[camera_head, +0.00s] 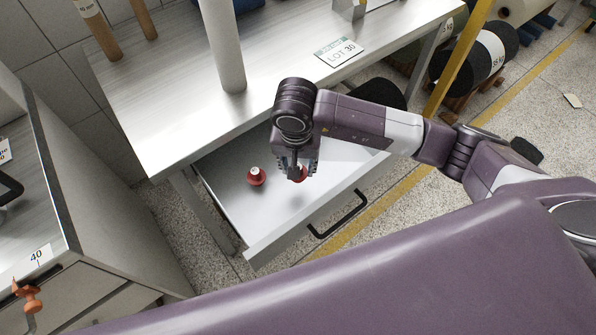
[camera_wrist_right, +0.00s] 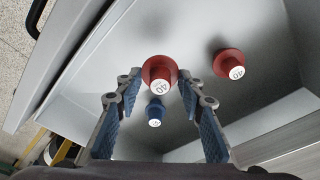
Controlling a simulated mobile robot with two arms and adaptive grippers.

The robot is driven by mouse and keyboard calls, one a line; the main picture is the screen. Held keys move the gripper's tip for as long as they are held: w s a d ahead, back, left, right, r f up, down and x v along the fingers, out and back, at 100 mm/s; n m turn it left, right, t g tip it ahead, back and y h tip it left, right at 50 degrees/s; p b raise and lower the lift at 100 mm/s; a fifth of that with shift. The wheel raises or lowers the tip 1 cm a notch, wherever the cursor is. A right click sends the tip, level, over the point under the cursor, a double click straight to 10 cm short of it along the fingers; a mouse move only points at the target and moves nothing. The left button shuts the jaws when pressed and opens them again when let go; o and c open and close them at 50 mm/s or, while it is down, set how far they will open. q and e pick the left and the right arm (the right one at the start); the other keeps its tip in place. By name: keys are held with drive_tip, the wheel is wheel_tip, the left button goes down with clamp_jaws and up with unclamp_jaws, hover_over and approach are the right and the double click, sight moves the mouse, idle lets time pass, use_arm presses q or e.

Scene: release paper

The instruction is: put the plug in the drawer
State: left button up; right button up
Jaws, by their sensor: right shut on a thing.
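The drawer (camera_head: 236,205) is pulled open under the metal table and shows a pale grey inside. My right gripper (camera_head: 298,172) is over the drawer, pointing down. It is shut on a red plug with a white "40" end (camera_wrist_right: 160,76), held between the fingertips. Another red plug (camera_head: 256,176) stands on the drawer floor beside the gripper; it also shows at the right in the wrist view (camera_wrist_right: 229,64). A blue plug (camera_wrist_right: 155,112) shows beyond the fingers in the wrist view, apparently in the drawer; the arm hides it in the head view. My left gripper is out of view.
The tabletop (camera_head: 170,95) above the drawer carries a light post (camera_head: 222,45) and a "LOT 30" card (camera_head: 338,51). The drawer has a black handle (camera_head: 338,215). A grey cabinet (camera_head: 115,235) with an orange item (camera_head: 27,296) stands at the left.

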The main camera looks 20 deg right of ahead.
wheel_tip(320, 180, down, 4)
drive_tip(key=shift+s+r, duration=0.1)
drive_tip(key=shift+r, duration=0.15)
drive_tip(key=shift+f, duration=0.15)
drive_tip(key=o, duration=1.1)
